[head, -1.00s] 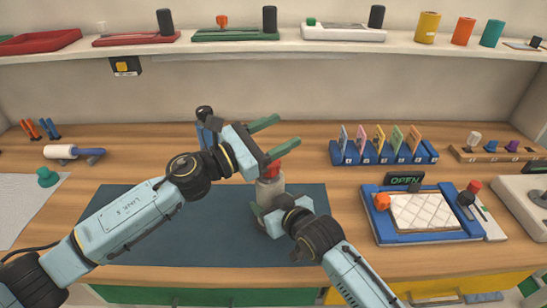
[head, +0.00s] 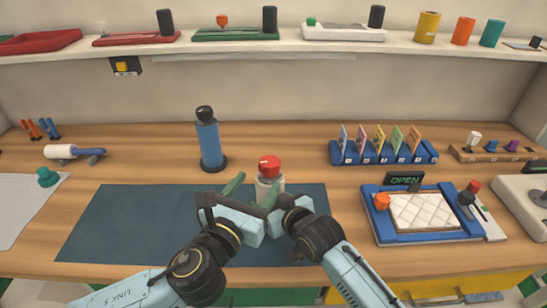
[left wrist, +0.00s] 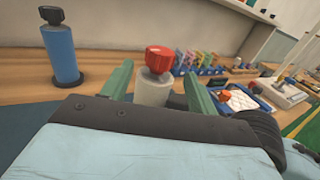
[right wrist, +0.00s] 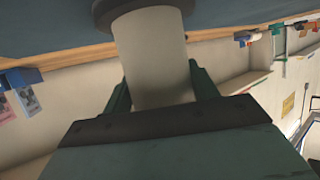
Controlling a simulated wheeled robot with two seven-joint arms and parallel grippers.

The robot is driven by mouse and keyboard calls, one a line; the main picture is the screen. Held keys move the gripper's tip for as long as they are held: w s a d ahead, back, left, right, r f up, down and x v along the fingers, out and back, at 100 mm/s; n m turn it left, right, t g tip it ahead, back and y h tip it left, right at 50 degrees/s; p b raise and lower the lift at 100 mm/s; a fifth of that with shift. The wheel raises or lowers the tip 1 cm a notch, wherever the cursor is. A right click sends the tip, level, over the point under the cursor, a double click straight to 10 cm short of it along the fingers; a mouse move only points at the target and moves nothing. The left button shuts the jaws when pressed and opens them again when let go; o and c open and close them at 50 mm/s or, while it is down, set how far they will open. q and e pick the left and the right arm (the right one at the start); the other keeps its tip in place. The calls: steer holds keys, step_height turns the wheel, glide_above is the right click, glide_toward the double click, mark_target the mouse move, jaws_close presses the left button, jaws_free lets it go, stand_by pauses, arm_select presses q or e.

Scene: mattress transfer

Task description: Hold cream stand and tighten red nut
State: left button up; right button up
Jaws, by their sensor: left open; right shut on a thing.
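The cream stand (head: 264,191) stands upright on the dark blue mat with the red nut (head: 269,166) on its top. In the left wrist view the red nut (left wrist: 159,59) sits on the cream stand (left wrist: 152,88). My left gripper (head: 253,190) is open, its green fingers at the left and front of the stand, below the nut and apart from it. My right gripper (right wrist: 160,85) is shut on the cream stand (right wrist: 152,55), one finger on each side. In the head view the right fingertips are mostly hidden behind my wrist parts.
A blue bottle-like post (head: 209,145) stands behind the mat (head: 120,220). A blue tray (head: 400,235) with a white quilted pad and an orange knob lies to the right. A blue card rack (head: 383,154) stands behind. The mat's left part is clear.

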mark_target(273, 158)
arm_select(q)
steer(key=x, duration=0.9)
steer(key=shift+w+d, duration=0.15)
steer(key=shift+w, duration=0.2)
arm_select(e)
steer(key=shift+w+r, duration=0.1)
steer(key=shift+r, duration=0.1)
arm_select(q)
steer(key=c, duration=1)
